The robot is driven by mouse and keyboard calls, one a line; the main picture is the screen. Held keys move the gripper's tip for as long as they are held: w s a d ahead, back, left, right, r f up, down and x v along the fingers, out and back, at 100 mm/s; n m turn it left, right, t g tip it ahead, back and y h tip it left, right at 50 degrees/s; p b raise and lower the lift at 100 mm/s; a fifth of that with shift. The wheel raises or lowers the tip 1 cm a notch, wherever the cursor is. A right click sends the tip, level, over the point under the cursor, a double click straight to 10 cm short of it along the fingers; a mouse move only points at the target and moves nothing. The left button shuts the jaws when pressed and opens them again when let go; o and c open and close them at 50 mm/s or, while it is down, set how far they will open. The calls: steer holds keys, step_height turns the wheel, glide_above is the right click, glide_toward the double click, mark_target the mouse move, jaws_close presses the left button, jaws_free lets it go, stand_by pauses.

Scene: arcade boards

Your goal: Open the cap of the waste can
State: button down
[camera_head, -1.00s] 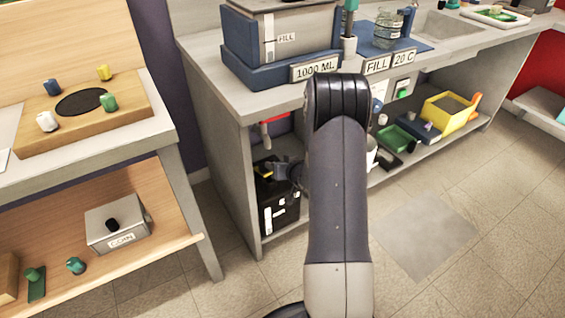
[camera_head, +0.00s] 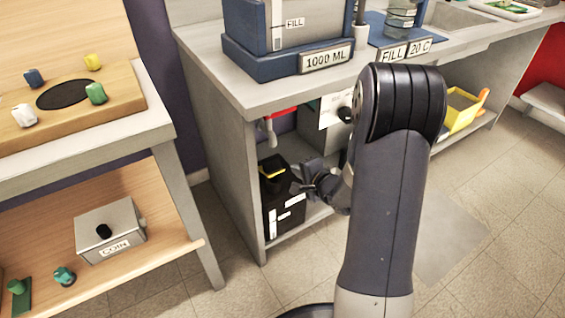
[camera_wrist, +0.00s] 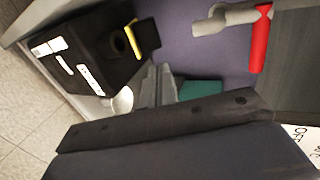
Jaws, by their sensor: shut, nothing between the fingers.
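The waste can is a black box with white labels (camera_head: 285,212) on the shelf under the counter. It also shows at upper left in the wrist view (camera_wrist: 80,62). Its black cap (camera_wrist: 148,36), with a yellow strip along its edge, stands raised beside a dark round opening in the can's top. In the head view the cap (camera_head: 272,162) stands up at the can's top, above the yellow strip. My gripper (camera_head: 301,180) is shut and empty, just right of the can's top. In the wrist view its fingers (camera_wrist: 159,72) end close below the cap; contact cannot be told.
A grey pipe (camera_wrist: 230,19) with a red handle (camera_wrist: 261,40) hangs above the can. The counter's side panel (camera_head: 235,180) stands left of it. My arm hides part of the shelf.

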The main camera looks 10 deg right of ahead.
mark_target(279, 171)
steer(key=b+x, duration=0.2)
steer(key=x, duration=0.3)
steer(key=b+x, duration=0.2)
steer(key=x, duration=0.3)
steer(key=shift+f, duration=0.3)
steer(key=shift+w+a+f, duration=0.1)
steer(key=shift+w+a, duration=0.05)
steer(key=shift+w, duration=0.5)
